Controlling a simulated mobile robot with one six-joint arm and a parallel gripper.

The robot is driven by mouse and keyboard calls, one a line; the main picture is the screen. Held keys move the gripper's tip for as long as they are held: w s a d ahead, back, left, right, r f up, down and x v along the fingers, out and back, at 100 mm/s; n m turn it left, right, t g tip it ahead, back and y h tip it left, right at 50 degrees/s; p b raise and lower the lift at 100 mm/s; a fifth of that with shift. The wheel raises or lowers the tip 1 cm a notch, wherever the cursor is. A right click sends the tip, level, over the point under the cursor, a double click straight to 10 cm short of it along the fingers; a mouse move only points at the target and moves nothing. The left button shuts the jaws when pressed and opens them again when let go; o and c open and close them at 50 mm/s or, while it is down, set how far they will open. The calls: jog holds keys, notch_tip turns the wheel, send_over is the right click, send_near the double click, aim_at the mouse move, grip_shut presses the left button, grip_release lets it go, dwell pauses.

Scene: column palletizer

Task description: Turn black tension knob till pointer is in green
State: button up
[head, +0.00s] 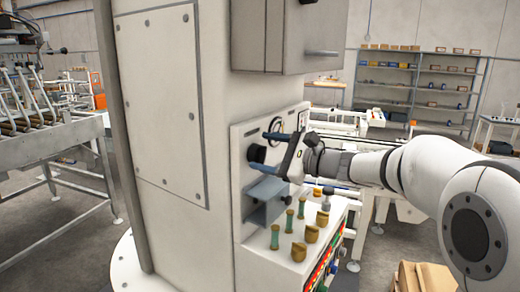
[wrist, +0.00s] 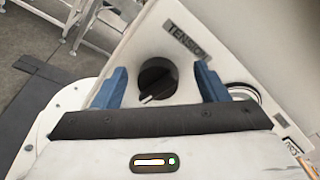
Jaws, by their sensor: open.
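The black tension knob (wrist: 156,78) sits on a pale panel below a TENSION label (wrist: 188,42). A white line on the knob points toward the lower left in the wrist view. My gripper (wrist: 161,70) is open, with one blue finger on each side of the knob and visible gaps between. In the head view the knob (head: 257,153) is at the panel's left, with my gripper in front of it. A round gauge (wrist: 246,94) is partly hidden behind the right finger in the wrist view. Its pointer and green zone cannot be made out.
A blue-grey box (head: 265,203) juts from the panel just below my gripper. A ledge with several green and yellow-brown controls (head: 289,222) lies below it. A grey cabinet (head: 290,35) hangs above the panel. Conveyors stand at the left and behind.

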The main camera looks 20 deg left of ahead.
jog(key=s+r+b+v, duration=0.1)
jog(key=v, duration=0.7)
jog(key=shift+s+r, duration=0.15)
jog(key=shift+r, duration=0.05)
jog(key=s+d+f+n+g+h+p, duration=0.1)
jog(key=s+d+f+n+h, duration=0.25)
jog(key=f, duration=0.25)
jog(key=s+d+f+n+g+h+p, duration=0.1)
jog(key=s+d+f+n+h, duration=0.15)
jog(key=s+f+h, duration=0.35)
jog(key=s+d+f+n+h, duration=0.3)
jog(key=d+f+h, duration=0.1)
jog(key=d, duration=0.4)
jog(key=s+d+f+n+h+p, duration=0.1)
jog(key=s+d+f+n+h, duration=0.2)
jog(key=d, duration=0.6)
jog(key=shift+s+f+t+h, duration=0.3)
jog(key=shift+f+t+h, duration=0.1)
jog(key=shift+f, duration=0.5)
jog(key=shift+c, duration=0.2)
